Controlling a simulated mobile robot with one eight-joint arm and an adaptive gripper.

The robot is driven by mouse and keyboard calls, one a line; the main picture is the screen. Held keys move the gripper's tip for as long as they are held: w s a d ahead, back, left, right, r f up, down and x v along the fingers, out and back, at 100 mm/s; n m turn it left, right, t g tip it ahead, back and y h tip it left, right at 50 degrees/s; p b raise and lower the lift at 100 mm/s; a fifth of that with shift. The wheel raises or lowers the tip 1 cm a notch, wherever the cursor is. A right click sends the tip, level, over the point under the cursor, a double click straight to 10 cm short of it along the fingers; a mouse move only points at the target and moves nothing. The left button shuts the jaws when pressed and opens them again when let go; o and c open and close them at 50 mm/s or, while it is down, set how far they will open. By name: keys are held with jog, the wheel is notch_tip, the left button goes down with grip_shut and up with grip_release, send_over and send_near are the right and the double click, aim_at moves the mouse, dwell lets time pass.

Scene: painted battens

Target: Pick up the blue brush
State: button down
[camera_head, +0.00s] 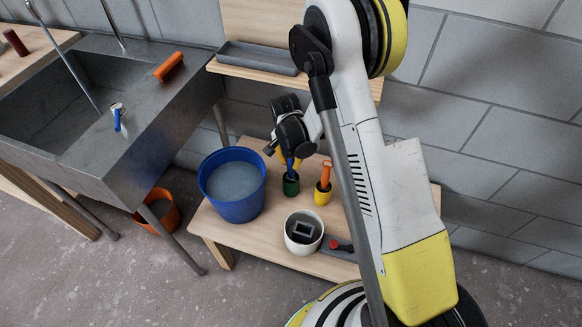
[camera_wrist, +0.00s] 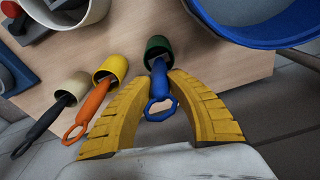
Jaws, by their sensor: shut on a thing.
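The blue brush (camera_wrist: 161,88) stands handle up in a dark green cup (camera_wrist: 158,46), its ring end towards the wrist camera. Its lower end is hidden in the cup. My gripper (camera_wrist: 160,78) has its yellow fingers on both sides of the blue handle and is shut on it. In the head view, my gripper (camera_head: 289,155) is above the green cup (camera_head: 291,186) on the low wooden table, and a little of the blue brush (camera_head: 290,169) shows between them.
An orange-handled tool in a yellow cup (camera_head: 322,194) stands close right. A blue bucket (camera_head: 232,207) is left, a white pot (camera_head: 290,240) in front. A shelf (camera_head: 243,69) hangs behind.

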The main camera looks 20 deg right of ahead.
notch_tip(320, 180, up, 18)
jog(key=p, duration=0.7)
jog(key=shift+s, duration=0.1)
dwell(0.5)
